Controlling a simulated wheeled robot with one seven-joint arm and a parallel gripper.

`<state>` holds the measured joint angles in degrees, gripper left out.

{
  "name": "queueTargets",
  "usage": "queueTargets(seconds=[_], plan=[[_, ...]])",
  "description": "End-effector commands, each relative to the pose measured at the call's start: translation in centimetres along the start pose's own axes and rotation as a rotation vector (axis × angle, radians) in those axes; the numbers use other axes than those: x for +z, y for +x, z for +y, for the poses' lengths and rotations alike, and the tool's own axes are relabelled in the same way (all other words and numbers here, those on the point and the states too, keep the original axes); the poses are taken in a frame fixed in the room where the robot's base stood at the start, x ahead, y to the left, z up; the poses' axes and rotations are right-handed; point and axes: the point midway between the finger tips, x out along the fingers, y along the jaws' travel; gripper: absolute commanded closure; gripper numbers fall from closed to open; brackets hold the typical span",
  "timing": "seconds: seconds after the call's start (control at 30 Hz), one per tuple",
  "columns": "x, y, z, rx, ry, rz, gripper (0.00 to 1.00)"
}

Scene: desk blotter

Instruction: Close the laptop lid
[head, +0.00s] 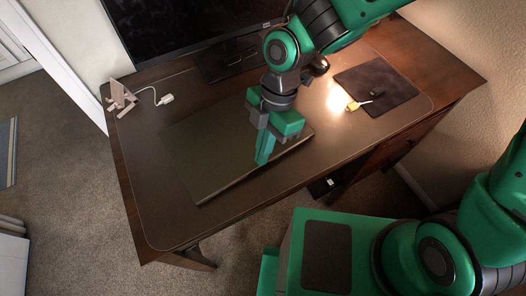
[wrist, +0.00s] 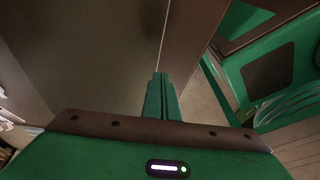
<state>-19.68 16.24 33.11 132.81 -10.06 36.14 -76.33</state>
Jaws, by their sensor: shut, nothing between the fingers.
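The laptop (head: 205,155) lies on the desk blotter as a thin, dark, flat slab. Its lid looks down flat, or nearly so, over the base; I cannot tell if a small gap is left. No keyboard or screen face shows. My gripper (head: 262,161) is shut and empty, pointing down over the right part of the laptop near its front edge. Whether the fingertips touch the lid is unclear. In the wrist view the shut fingers (wrist: 160,80) point toward the laptop's edge, with the dark lid (wrist: 105,50) filling the left.
The desk blotter (head: 155,215) has free room in front and at left. A monitor (head: 180,22) stands behind. A small stand (head: 121,98) with a white cable plug (head: 165,99) is at left.

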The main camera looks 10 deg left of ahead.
Motion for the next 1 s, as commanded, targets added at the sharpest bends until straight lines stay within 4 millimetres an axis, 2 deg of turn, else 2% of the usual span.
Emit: queueTargets(seconds=[0.1,0.53,0.7,1.0], plan=[[-0.4,-2.4,-0.1,0.011,-0.001,-0.002,1.00],[-0.5,-9.3,-2.0,0.012,-0.005,-0.001,1.00],[-0.6,-10.7,-2.5,0.010,-0.005,-0.001,1.00],[-0.5,-11.1,-2.7,0.009,-0.002,-0.001,1.00]])
